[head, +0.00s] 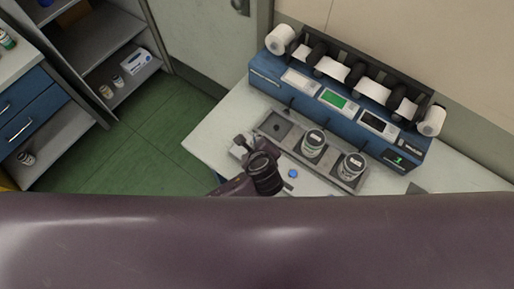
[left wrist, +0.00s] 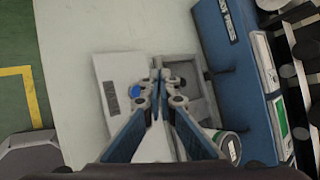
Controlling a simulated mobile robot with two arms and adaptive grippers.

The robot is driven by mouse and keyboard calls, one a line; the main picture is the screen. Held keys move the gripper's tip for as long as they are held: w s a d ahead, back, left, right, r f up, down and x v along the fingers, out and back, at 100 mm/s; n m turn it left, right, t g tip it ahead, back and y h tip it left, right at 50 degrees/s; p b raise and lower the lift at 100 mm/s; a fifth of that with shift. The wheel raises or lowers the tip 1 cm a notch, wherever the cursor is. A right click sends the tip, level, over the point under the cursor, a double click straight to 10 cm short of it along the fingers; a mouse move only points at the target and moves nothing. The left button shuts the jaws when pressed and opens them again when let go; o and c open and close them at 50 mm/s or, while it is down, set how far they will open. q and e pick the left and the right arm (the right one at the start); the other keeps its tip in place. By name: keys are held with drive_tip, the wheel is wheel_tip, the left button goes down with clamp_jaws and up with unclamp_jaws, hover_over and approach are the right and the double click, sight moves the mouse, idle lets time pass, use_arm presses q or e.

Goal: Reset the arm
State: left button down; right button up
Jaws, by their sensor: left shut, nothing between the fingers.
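My left gripper (head: 240,146) is over the white worktop, at the left end of the tray with the jars, in the head view. In the left wrist view my left gripper (left wrist: 158,68) has its fingers together with nothing between them. My right gripper is in neither view. My dark arm covers the lower part of the head view and hides the front of the worktop.
The blue web rewinder (head: 340,112) with several white rolls stands at the back of the worktop (head: 222,135). A grey tray (head: 268,122) holds two lidded jars (head: 313,143). A small blue disc (head: 293,173) lies in front. Shelves (head: 105,60) stand left, across open green floor.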

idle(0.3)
use_arm(q)
drive_tip(key=s+a+r+n+g+h, duration=0.1)
drive_tip(key=s+a+r+n+g, duration=0.25)
drive_tip(key=s+a+n, duration=0.75)
drive_tip(key=s+a+r+n+g, duration=0.2)
drive_tip(key=s+a+r+n, duration=0.2)
drive_tip(key=s+a+n, duration=0.7)
wheel_tip(320, 180, down, 35)
drive_tip(key=d+n+g+b, duration=0.2)
drive_tip(key=b, duration=0.6)
drive_tip(key=s+a+f+b, duration=0.1)
drive_tip(key=s+f+b, duration=0.2)
drive_tip(key=s+f, duration=0.5)
drive_tip(key=s+a+f+b, duration=0.2)
drive_tip(key=s+f, duration=0.6)
drive_tip(key=f, duration=0.6)
drive_tip(key=shift+a+m+g+b, duration=0.2)
drive_tip(key=shift+m+g+b, duration=0.15)
drive_tip(key=shift+b, duration=0.4)
